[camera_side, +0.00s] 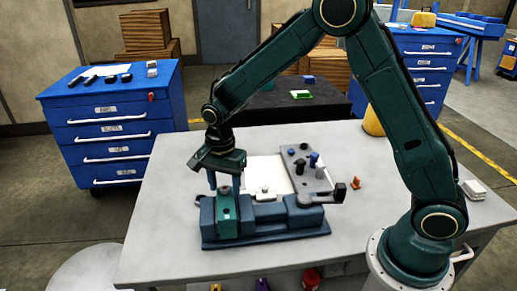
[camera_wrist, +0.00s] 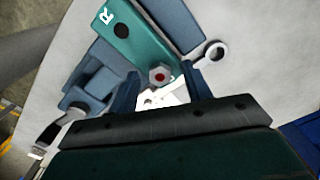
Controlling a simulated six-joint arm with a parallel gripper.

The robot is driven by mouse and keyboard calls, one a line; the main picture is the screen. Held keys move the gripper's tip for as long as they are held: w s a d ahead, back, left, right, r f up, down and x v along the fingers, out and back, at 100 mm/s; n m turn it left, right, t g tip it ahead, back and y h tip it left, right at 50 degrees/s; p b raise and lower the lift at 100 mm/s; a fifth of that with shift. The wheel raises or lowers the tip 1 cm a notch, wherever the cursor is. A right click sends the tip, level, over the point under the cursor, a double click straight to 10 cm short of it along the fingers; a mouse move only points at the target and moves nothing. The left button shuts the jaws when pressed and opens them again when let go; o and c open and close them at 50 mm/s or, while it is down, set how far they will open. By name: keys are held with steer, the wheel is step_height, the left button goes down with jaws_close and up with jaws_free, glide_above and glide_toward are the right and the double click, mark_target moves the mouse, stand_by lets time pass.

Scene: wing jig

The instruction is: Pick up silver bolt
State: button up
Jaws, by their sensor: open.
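A small silver bolt (camera_wrist: 158,75) with a hex head and a red spot in its middle shows in the wrist view, at the edge of a teal block (camera_wrist: 122,35) marked R. My gripper (camera_wrist: 161,88) is open, with one blue finger on each side of the bolt in that view, and nothing held. In the side view my gripper (camera_side: 225,182) points down over the teal block (camera_side: 227,213) at the left end of the blue jig (camera_side: 270,222). I cannot make out the bolt clearly there. Whether the fingers touch it I cannot tell.
A white sheet (camera_side: 258,170) lies behind the jig. A grey plate (camera_side: 316,184) with several blue, black and grey pegs is beside it. A small orange piece (camera_side: 356,183) stands at the right. The table's left front (camera_side: 160,250) is clear.

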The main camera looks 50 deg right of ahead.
mark_target(225, 187)
steer(key=shift+c, duration=0.2)
steer(key=c, duration=1)
steer(key=shift+r, duration=0.1)
step_height(225, 187, up, 20)
steer(key=shift+f, duration=0.1)
stand_by(0.4)
